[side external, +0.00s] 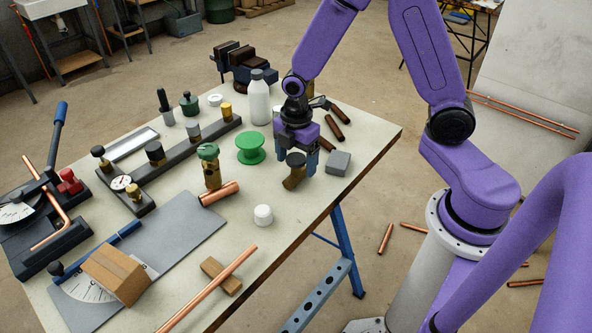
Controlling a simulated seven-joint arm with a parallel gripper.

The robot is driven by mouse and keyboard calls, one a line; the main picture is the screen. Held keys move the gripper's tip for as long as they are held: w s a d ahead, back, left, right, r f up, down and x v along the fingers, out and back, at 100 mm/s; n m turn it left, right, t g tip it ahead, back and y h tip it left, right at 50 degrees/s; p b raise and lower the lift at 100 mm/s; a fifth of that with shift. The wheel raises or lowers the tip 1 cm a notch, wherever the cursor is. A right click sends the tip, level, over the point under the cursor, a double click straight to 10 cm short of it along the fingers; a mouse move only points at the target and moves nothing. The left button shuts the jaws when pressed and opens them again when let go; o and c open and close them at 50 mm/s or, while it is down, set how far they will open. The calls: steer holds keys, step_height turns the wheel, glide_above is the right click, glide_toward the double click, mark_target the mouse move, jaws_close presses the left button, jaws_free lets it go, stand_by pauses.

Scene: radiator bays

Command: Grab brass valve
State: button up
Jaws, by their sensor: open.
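A brass valve-like piece with a dark round cap (293,181) is near the table's right edge, its body slanting down to the left. My gripper (297,160) points down right at it, with blue fingers on either side of its cap in this view. The fingers are open; I cannot tell from this one view whether they touch it. A second brass fitting with a green cap (211,173) stands upright further left, apart from my gripper.
Close around are a green spool (251,148), a grey block (339,162), a white bottle (258,100) and dark-handled tools (334,128). Bare tabletop (300,205) lies in front of the gripper.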

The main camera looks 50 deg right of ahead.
mark_target(296, 170)
steer(key=shift+w+f, duration=0.1)
steer(key=shift+f, duration=1.9)
steer(key=c, duration=1.4)
steer(key=shift+r, duration=0.1)
steer(key=shift+r, duration=0.7)
steer(key=s+r, duration=0.3)
steer(key=s, duration=0.1)
steer(key=s+d+r, duration=0.1)
steer(key=s+r, duration=0.3)
steer(key=s, duration=0.1)
steer(key=s+r, duration=0.4)
steer(key=s, duration=0.1)
steer(key=shift+d+r, duration=0.25)
